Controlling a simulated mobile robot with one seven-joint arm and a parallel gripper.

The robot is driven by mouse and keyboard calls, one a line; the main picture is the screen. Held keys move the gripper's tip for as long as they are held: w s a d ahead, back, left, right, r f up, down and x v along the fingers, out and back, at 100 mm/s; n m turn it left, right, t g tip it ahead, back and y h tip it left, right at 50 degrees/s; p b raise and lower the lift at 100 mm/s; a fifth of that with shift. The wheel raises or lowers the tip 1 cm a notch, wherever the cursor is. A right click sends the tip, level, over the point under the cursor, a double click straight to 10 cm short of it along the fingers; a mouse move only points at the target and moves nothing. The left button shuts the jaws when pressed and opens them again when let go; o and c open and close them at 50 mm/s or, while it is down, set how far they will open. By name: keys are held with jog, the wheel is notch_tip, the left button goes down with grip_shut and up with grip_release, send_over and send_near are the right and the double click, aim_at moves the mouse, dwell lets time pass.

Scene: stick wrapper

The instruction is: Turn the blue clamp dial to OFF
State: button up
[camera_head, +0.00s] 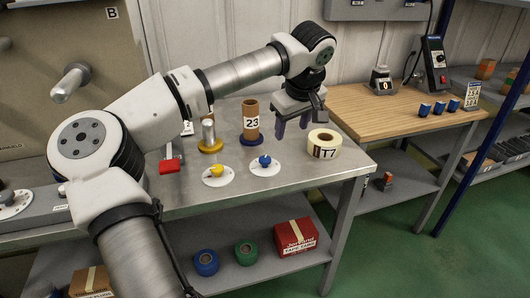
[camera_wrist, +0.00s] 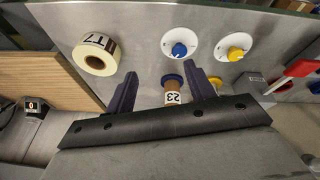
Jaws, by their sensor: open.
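The blue clamp dial (camera_head: 265,160) is a small blue knob on a round white plate on the steel bench top. It also shows in the wrist view (camera_wrist: 179,50), above and beyond my fingertips; its markings are too small to read. My gripper (camera_head: 293,128) is above the bench, behind and a little right of the blue dial in the head view. In the wrist view my gripper (camera_wrist: 160,70) has its two dark fingers spread with nothing held. The fingers are apart from the dial.
A yellow dial (camera_head: 216,171) sits left of the blue one. A tape roll marked T7 (camera_head: 324,144) stands to its right. A brown tube marked 23 (camera_head: 251,118) stands behind it. A red-handled lever (camera_head: 170,165) is farther left. Bare steel lies in front of the dials.

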jog(key=w+a+y, duration=0.1)
jog(key=a+y, duration=0.1)
jog(key=a, duration=0.1)
jog(key=p, duration=0.2)
send_near(266, 159)
jog(key=x, duration=0.8)
jog(key=shift+a, duration=0.15)
jog(key=shift+c, duration=0.4)
jog(key=c, duration=0.9)
